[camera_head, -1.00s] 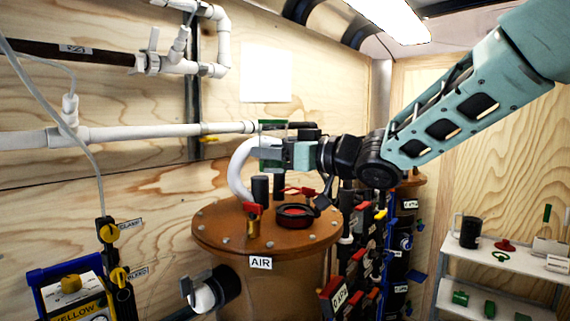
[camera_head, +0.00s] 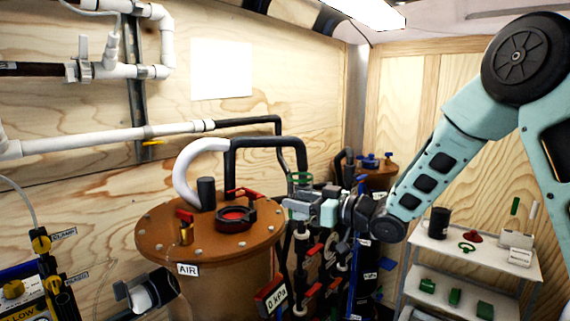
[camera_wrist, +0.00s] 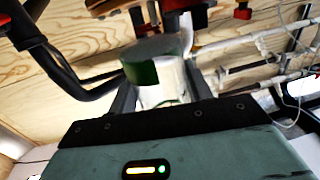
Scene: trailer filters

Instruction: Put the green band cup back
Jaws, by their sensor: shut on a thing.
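The green band cup (camera_wrist: 157,82) is between my gripper's fingers in the wrist view, with a white body and a dark green part facing the camera. In the head view the cup (camera_head: 300,180) shows small and partly covered by the fingers. My gripper (camera_head: 312,208) is shut on it and holds it in the air, to the right of the brown AIR tank's lid and in front of black pipes. The wrist view shows the fingers (camera_wrist: 162,100) on both sides of the cup.
The brown AIR tank (camera_head: 160,238) stands left, with a red-and-black ring (camera_head: 236,217) on its lid. Black pipes and valves fill the middle.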

